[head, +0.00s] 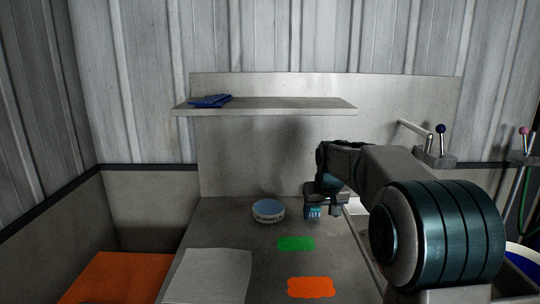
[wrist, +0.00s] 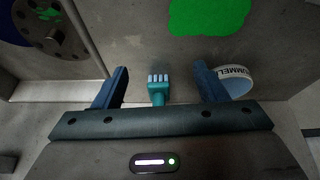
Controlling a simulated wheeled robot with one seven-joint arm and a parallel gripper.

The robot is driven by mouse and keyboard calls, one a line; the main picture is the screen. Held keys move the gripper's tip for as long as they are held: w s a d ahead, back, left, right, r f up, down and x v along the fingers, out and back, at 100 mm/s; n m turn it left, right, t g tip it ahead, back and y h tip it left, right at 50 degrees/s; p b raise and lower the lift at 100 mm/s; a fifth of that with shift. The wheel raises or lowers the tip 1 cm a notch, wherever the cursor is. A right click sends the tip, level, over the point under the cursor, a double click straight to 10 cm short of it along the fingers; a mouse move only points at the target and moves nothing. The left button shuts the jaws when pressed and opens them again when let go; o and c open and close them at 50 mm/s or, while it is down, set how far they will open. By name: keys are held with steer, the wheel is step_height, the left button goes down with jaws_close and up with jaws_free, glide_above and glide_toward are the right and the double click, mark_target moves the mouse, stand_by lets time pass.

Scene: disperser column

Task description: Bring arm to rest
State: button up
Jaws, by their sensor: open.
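My gripper (head: 318,212) hangs low over the right part of the grey worktop (head: 225,222), its arm reaching in from the right. It is right of a round blue-and-white dish (head: 268,211) with dark lettering and behind a green patch. In the wrist view the two blue fingers of my gripper (wrist: 160,80) are spread apart with nothing clamped between them. A small teal piece with pale prongs (wrist: 158,82) shows between the fingers, touching neither; I cannot tell what it is. The dish (wrist: 234,82) shows beyond the right finger.
A green patch (head: 296,244) and an orange patch (head: 311,287) lie on the worktop. A pale sheet (head: 210,275) lies at front left, beside an orange surface (head: 115,278). A shelf (head: 290,104) with a blue cloth-like item (head: 211,101) overhangs the back. Levers (head: 440,140) stand at right.

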steer(key=s+r+g+p, duration=0.1)
steer(key=s+r+p, duration=0.3)
steer(key=s, duration=0.5)
steer(key=s+r+p, duration=0.3)
steer(key=s, duration=0.6)
steer(key=s+f+m+p, duration=0.1)
steer(key=s+p, duration=0.3)
steer(key=s, duration=1.2)
steer(key=shift+d+f+g+p, duration=0.15)
steer(key=shift+d+g+p, duration=0.05)
steer(key=shift+g+p, duration=0.2)
